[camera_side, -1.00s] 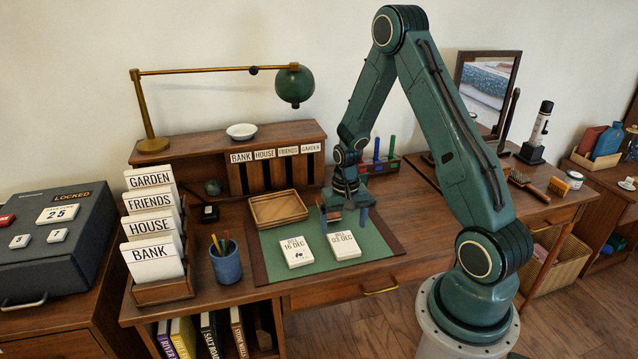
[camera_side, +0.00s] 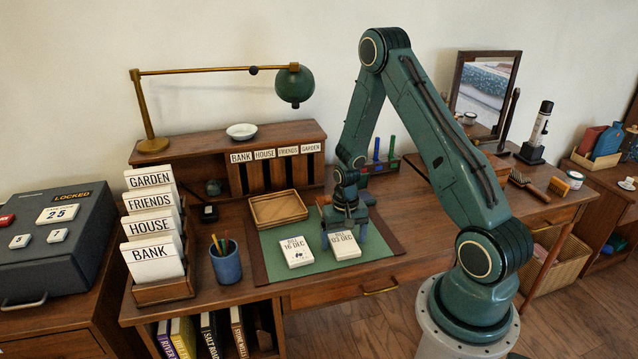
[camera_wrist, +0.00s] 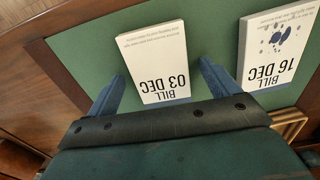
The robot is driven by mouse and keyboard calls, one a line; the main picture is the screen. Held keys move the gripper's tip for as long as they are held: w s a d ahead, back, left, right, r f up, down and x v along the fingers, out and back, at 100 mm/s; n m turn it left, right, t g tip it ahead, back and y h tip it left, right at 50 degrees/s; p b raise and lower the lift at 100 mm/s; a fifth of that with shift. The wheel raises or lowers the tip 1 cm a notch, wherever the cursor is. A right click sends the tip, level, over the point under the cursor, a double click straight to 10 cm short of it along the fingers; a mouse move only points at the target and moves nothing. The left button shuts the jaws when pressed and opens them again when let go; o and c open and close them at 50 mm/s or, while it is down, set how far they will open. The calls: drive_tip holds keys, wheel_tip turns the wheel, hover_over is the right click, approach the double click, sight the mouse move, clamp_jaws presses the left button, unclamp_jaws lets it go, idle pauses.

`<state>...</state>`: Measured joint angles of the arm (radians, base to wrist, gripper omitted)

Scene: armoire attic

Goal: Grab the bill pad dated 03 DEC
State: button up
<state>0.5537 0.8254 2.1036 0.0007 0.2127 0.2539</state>
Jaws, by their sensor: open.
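The bill pad dated 03 DEC (camera_side: 345,246) is a white block lying flat on the green desk mat (camera_side: 282,266). It also shows in the wrist view (camera_wrist: 158,62), its printing upside down. My gripper (camera_side: 344,240) is open and low over this pad. In the wrist view my gripper's blue fingers (camera_wrist: 160,80) stand on either side of the pad's near end, with gaps between. The pad dated 16 DEC (camera_side: 297,251) lies to its left on the mat, and in the wrist view (camera_wrist: 278,45) it is at the right, with dark ink spots.
A wooden tray (camera_side: 278,222) lies behind the pads. A blue pencil cup (camera_side: 226,262) and a letter rack (camera_side: 163,290) stand to the left. A slotted organiser (camera_side: 270,175) is at the back. The mat in front of the pads is clear.

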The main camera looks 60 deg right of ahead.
sight(343, 242)
idle(0.4)
drive_tip(key=c, duration=1.1)
drive_tip(key=shift+r, duration=0.15)
wheel_tip(343, 242, up, 20)
drive_tip(key=shift+f, duration=0.1)
idle(0.6)
